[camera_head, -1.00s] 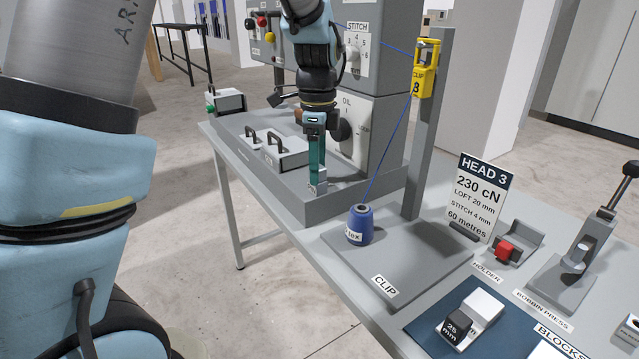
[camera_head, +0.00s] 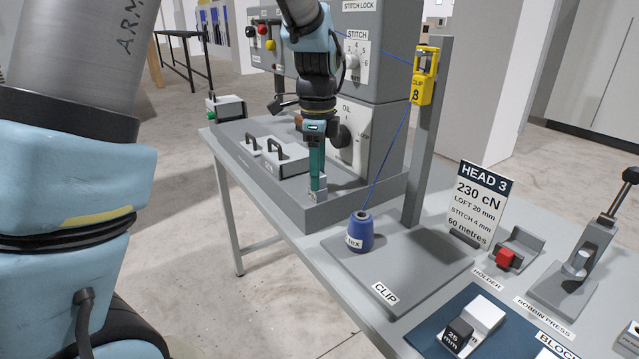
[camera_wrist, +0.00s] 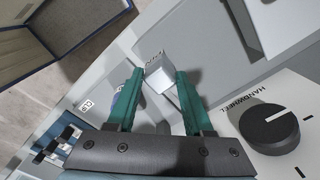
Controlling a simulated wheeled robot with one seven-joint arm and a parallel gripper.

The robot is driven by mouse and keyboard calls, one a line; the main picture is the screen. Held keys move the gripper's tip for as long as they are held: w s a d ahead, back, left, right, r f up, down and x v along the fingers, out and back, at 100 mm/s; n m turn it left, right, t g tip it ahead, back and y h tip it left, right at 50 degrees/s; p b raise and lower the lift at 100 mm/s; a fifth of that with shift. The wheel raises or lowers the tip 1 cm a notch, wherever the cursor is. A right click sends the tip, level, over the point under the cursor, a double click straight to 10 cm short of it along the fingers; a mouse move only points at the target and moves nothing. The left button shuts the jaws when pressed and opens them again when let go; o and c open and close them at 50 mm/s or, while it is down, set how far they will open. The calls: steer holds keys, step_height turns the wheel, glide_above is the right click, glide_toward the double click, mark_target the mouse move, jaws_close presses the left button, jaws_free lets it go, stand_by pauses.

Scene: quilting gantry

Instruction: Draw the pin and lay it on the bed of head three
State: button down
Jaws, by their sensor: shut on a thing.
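My gripper (camera_head: 317,190) points straight down over the front end of the grey bed (camera_head: 345,207) of the head three machine. Its teal fingers also show in the wrist view (camera_wrist: 159,80), closed on the sides of a small light-grey block, which I take to be the pin (camera_wrist: 158,76). Short lettering lies beside the block, too small to read surely. In the head view the block shows as a pale patch at the fingertips, low at the bed. I cannot tell whether it is seated in the bed or free of it.
A black handwheel knob (camera_wrist: 270,128) is close to the right of my fingers. Grey covers with handles (camera_head: 283,160) stand on the bed. A blue thread cone (camera_head: 360,232) and a post with a yellow clip (camera_head: 423,80) stand in front, joined by blue thread.

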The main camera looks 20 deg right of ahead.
steer(key=shift+r, duration=0.1)
steer(key=shift+r+p, duration=1.75)
steer(key=shift+r, duration=0.3)
